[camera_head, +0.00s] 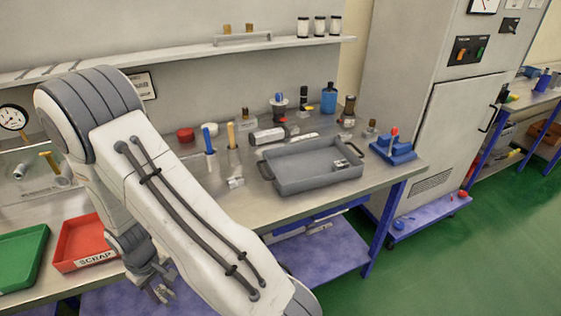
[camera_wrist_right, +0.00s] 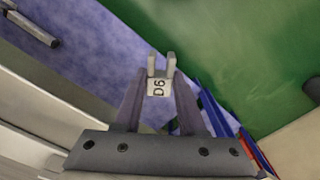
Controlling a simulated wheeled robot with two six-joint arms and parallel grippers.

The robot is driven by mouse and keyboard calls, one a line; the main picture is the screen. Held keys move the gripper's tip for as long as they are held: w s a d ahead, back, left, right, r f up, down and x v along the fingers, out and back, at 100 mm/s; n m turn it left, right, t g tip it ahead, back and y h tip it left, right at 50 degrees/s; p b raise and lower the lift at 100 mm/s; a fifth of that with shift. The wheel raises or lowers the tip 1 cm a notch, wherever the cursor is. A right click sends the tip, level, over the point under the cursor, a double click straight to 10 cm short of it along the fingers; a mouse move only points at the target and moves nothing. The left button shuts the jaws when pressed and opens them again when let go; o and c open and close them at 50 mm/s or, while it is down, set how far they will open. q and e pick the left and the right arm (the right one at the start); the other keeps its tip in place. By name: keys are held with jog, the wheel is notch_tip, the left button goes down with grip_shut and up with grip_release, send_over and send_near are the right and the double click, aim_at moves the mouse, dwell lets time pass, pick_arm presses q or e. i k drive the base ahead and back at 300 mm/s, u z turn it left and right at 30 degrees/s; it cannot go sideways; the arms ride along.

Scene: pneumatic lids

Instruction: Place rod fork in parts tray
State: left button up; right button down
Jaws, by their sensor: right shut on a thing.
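The grey parts tray (camera_head: 290,185) lies on the bench in the head view, with small metal pieces (camera_head: 342,164) at its right end. My right gripper (camera_head: 160,289) hangs low at the bench's front edge, below the red scrap tray and well left of the parts tray. In the right wrist view my right gripper (camera_wrist_right: 160,95) is shut on the rod fork (camera_wrist_right: 158,86), a small pale grey two-pronged piece with a dark-marked white label. The fork's prongs point away from the gripper. My left gripper is not in view.
A red tray (camera_head: 68,262) marked SCRAP and a green tray (camera_head: 22,262) stand at left. Blue and yellow-handled tools (camera_head: 208,140), a blue bottle (camera_head: 328,98) and a blue block (camera_head: 392,150) surround the parts tray. A small metal piece (camera_head: 236,183) lies left of it.

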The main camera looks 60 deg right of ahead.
aim_at(290, 181)
jog(key=z, duration=1.65)
